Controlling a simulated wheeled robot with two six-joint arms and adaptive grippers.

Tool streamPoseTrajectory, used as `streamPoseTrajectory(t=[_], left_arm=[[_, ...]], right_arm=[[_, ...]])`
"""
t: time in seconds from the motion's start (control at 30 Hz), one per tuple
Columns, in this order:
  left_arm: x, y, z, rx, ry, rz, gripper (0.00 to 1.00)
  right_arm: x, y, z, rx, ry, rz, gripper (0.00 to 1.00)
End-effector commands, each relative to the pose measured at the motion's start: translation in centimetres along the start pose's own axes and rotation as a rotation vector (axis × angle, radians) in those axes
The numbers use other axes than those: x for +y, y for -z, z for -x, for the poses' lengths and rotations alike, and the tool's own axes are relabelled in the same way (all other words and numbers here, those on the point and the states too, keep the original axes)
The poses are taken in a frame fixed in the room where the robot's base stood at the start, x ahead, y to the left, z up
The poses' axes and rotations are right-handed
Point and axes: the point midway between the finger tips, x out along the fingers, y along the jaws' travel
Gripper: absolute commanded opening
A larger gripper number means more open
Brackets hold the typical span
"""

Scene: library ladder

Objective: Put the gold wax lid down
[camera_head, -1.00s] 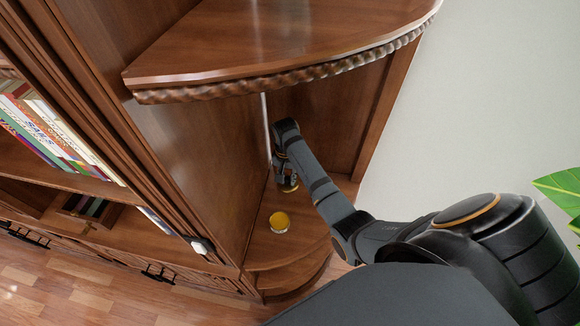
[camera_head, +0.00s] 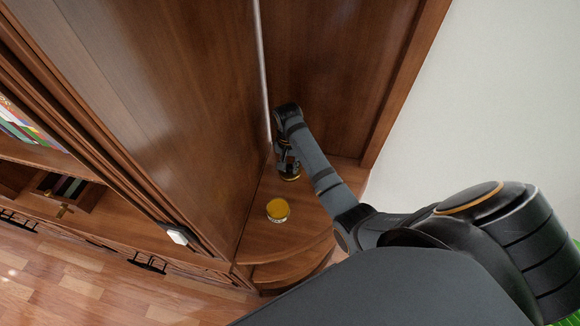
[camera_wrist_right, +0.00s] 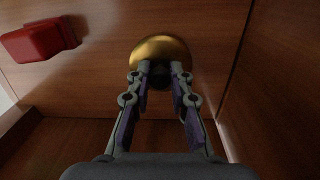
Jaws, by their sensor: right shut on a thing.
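The gold wax lid (camera_wrist_right: 160,52) is a shiny dome at the fingertips of my right gripper (camera_wrist_right: 160,72) in the right wrist view. The gripper is shut on it. In the head view my right gripper (camera_head: 288,160) points down over the curved corner shelf (camera_head: 314,205), near its back. A thin gold edge of the lid (camera_head: 290,177) shows under it. I cannot tell whether the lid touches the shelf. A round yellow-topped jar (camera_head: 278,210) stands on the same shelf, in front of the gripper and apart from it. My left gripper is out of view.
Wooden panels (camera_head: 335,75) rise close behind and to the left of the right gripper. A red object (camera_wrist_right: 38,40) lies at the upper left of the right wrist view. Shelf surface around the jar is bare. A bookcase (camera_head: 50,160) stands at left.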

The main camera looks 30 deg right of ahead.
Motion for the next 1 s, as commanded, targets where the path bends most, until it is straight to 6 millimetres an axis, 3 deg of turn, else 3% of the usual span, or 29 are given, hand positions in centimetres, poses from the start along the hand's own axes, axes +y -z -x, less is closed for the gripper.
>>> streamPoseTrajectory(t=[0.17, 0.2, 0.37, 0.73, 0.87, 0.97, 1.0], left_arm=[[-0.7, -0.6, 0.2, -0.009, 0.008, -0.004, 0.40], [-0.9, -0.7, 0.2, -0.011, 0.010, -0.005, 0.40], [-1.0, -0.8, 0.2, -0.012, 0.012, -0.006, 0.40], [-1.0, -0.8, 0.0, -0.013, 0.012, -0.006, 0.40], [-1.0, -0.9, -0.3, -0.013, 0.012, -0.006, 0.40], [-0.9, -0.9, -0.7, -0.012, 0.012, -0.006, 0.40], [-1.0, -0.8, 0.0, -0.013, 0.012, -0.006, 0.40]], right_arm=[[0.0, 0.0, -0.2, -0.001, 0.000, 0.000, 0.00], [0.0, 0.0, -0.3, -0.001, 0.000, 0.000, 0.23], [0.0, 0.0, -0.3, 0.000, 0.000, 0.000, 0.43], [-0.1, 0.1, 0.5, 0.002, 0.003, 0.000, 0.43], [-0.1, 0.1, 3.0, 0.005, 0.004, 0.000, 0.43], [-0.2, 0.2, 5.7, 0.006, 0.006, 0.000, 0.43], [-0.1, 0.1, 7.2, 0.004, 0.004, 0.000, 0.43]])
